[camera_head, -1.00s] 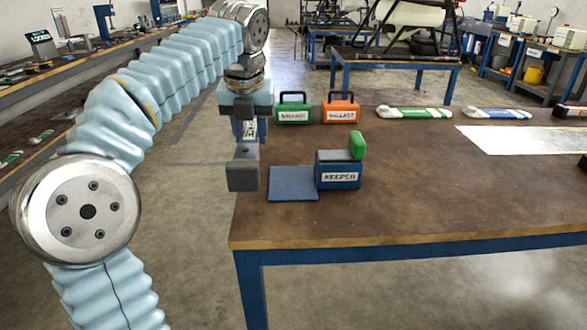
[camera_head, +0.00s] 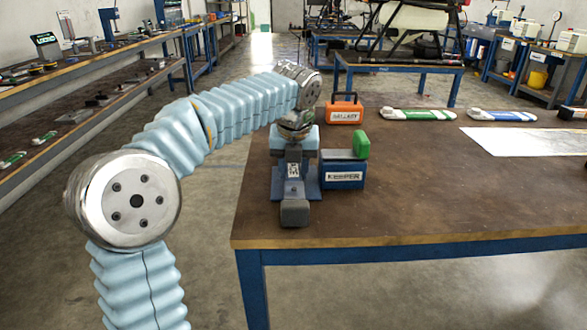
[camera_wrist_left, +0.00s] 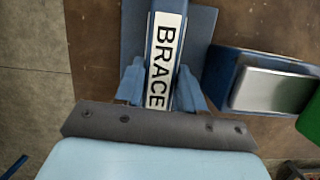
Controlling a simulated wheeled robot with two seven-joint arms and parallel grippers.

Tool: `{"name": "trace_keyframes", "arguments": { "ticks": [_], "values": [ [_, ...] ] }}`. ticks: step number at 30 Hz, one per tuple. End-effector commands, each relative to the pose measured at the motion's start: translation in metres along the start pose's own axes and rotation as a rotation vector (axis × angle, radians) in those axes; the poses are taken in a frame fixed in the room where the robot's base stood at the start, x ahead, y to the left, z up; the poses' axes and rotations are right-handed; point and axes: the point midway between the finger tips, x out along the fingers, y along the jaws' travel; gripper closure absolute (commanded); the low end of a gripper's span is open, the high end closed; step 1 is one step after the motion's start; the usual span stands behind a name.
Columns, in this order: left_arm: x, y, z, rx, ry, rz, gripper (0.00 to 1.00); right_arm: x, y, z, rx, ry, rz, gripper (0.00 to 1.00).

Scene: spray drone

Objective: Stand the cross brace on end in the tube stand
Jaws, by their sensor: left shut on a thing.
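My left gripper (camera_head: 293,160) is shut on the cross brace (camera_head: 292,171), a blue bar with a white label. In the left wrist view the brace (camera_wrist_left: 163,55) lies between the two blue fingers, its label reading BRACE. In the head view a dark grey block shows at its near end. The brace is over the flat blue pad (camera_head: 312,187) on the table; whether they touch is unclear. The pad (camera_wrist_left: 204,35) also shows behind the brace in the left wrist view. I cannot make out a clear tube stand. My right gripper is out of view.
A blue KEEPER block (camera_head: 343,172) with a green piece (camera_head: 361,144) stands just right of the pad. An orange ballast case (camera_head: 344,110) and green and blue labelled pieces lie farther back. The brown table (camera_head: 430,205) is clear in front and to the right.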

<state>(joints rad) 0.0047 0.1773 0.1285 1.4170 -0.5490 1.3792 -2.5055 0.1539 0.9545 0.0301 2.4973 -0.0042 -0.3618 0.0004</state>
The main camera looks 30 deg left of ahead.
Motion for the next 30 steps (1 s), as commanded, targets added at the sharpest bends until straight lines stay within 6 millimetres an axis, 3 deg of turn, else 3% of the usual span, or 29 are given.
{"name": "trace_keyframes", "arguments": {
  "ticks": [9, 10, 15, 24, 30],
  "values": [
    [0.007, 0.000, -0.002, 0.000, 0.000, 0.001, 1.00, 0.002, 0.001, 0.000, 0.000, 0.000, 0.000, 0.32],
    [0.007, 0.000, -0.002, 0.000, 0.001, 0.001, 0.60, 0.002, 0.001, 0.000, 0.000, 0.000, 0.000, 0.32],
    [0.006, 0.000, -0.002, 0.000, 0.001, 0.001, 0.36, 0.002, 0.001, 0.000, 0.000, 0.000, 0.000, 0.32],
    [0.004, 0.000, -0.001, 0.000, 0.000, 0.000, 0.36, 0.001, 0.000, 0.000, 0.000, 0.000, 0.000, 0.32],
    [-0.027, 0.000, 0.001, 0.001, -0.003, -0.002, 0.36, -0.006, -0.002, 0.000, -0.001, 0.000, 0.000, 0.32]
  ]
}}
